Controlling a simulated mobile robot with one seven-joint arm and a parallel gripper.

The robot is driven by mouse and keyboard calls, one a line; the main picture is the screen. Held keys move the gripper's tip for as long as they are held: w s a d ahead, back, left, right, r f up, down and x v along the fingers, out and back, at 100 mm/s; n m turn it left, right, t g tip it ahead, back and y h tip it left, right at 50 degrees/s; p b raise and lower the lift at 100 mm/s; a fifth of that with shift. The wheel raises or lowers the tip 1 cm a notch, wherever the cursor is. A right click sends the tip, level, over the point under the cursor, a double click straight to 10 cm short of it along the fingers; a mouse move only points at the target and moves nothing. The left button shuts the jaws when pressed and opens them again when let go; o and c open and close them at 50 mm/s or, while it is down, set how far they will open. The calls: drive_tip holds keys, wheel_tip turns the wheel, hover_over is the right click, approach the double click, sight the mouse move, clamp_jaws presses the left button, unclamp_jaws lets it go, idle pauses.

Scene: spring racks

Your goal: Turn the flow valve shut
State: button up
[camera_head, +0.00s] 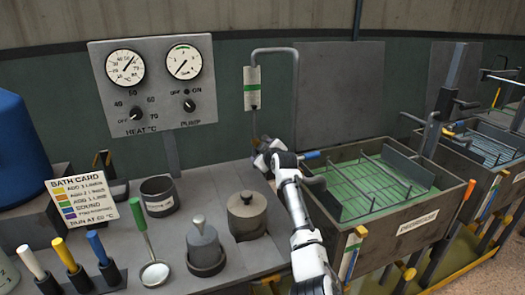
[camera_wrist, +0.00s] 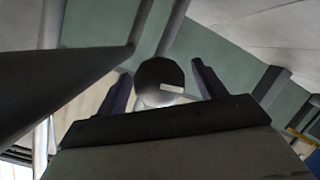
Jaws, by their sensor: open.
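The flow valve appears in the wrist view as a dark round knob (camera_wrist: 158,72) with a short pale mark on its face. It sits between the two dark fingers of my gripper (camera_wrist: 162,84), with a visible gap on either side. I cannot tell how deep the fingers reach around it. In the head view my gripper (camera_head: 262,152) is at the foot of the grey bent pipe (camera_head: 275,50), behind the bench, and it hides the knob there. A green-and-white sight tube (camera_head: 252,88) hangs on the pipe's left leg.
The green-filled bath (camera_head: 375,185) stands just right of my arm, with a blue-tipped handle (camera_head: 309,155) by its back-left corner. A lidded pot (camera_head: 247,213) and a grey weight-like piece (camera_head: 203,245) stand left of my arm. The gauge panel (camera_head: 155,85) rises behind the bench.

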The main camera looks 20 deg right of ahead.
drive_tip(key=c, duration=0.9)
drive_tip(key=shift+f+m+b, duration=0.2)
drive_tip(key=shift+m+b, duration=0.2)
drive_tip(key=shift+b, duration=0.25)
drive_tip(key=shift+c, duration=0.2)
drive_tip(key=shift+r+m+y+b, duration=0.15)
drive_tip(key=shift+m+y+b, duration=0.35)
drive_tip(key=shift+m+y, duration=0.2)
drive_tip(key=o, duration=0.9)
drive_tip(key=shift+o, duration=0.2)
drive_tip(key=shift+s+r, duration=0.1)
drive_tip(key=shift+r, duration=0.05)
